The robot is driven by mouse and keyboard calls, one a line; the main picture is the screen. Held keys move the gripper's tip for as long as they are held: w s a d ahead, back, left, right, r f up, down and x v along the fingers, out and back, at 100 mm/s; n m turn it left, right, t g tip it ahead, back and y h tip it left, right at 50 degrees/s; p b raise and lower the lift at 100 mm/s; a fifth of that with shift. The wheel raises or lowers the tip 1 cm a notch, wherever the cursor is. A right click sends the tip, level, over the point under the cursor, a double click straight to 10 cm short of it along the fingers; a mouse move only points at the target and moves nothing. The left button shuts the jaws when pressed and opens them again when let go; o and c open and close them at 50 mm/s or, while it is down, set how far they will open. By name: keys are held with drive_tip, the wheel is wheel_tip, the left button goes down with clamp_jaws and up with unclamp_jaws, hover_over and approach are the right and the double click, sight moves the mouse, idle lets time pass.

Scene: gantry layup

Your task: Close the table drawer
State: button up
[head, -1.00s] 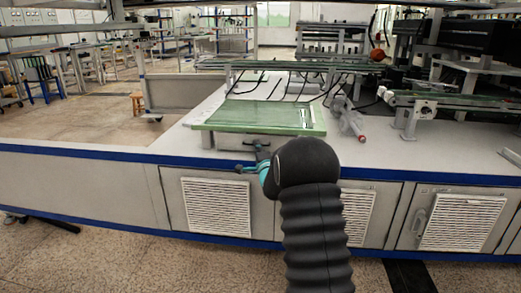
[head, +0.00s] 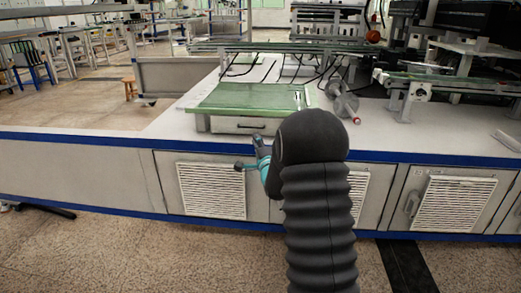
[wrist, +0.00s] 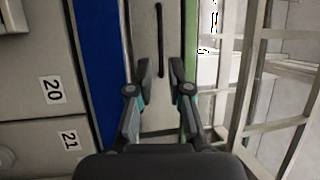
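The table drawer (head: 240,126) is a low light-grey front with a dark bar handle, under a green-topped board (head: 250,98) on the white table. In the wrist view, the drawer front (wrist: 148,112) stands on its side in the picture, with its black handle (wrist: 159,40) ahead of the fingers. My gripper (head: 249,153) is in front of and below the drawer in the head view. I cannot tell how far out the drawer stands.
The table's blue edge (head: 400,156) runs across in front, above vented cabinet doors (head: 212,190). A rail assembly (head: 440,85) is at the right. The floor at lower left is mostly clear.

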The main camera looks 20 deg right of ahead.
drive_tip(key=v, duration=0.4)
drive_tip(key=shift+s, duration=0.4)
